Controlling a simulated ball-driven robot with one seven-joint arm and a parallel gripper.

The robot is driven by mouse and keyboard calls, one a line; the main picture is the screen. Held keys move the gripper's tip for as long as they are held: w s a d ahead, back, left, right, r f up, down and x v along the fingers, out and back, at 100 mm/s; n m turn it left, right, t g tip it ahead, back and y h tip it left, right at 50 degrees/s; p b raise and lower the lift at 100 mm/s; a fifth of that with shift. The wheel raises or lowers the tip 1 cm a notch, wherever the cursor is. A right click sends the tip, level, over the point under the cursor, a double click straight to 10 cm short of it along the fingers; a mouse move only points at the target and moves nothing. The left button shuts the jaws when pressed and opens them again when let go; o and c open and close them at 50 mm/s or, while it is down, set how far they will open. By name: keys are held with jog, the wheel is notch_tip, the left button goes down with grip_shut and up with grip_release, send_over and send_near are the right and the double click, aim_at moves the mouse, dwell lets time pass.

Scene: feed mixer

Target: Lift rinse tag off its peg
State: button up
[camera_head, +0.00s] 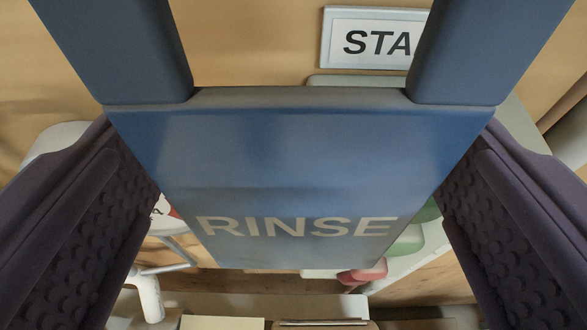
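The rinse tag (290,170) is a blue plate with pale letters reading RINSE. It fills the middle of the view, close to the camera, and narrows towards the bottom. Two dark blue bars rise from its top corners and leave the picture at the top. My gripper (300,190) has its two dark, bumpy finger pads far apart, one on each side of the tag. The plate's side edges overlap the pads and hide the inner ends of the fingers, so I cannot tell whether they press on it. No peg is visible.
A sign reading STA (376,42), partly covered by a bar, is on the beige wall behind. Past the tag are a green and a red object (362,273), a white curved piece (149,296) and a pale yellow sheet (222,322). The tag hides much of this area.

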jog(key=c, duration=1)
jog(key=shift+r, duration=0.1)
jog(key=shift+r, duration=0.1)
jog(key=shift+r+p, duration=0.5)
jog(key=shift+r, duration=0.1)
jog(key=shift+s, duration=0.15)
jog(key=shift+s, duration=4.55)
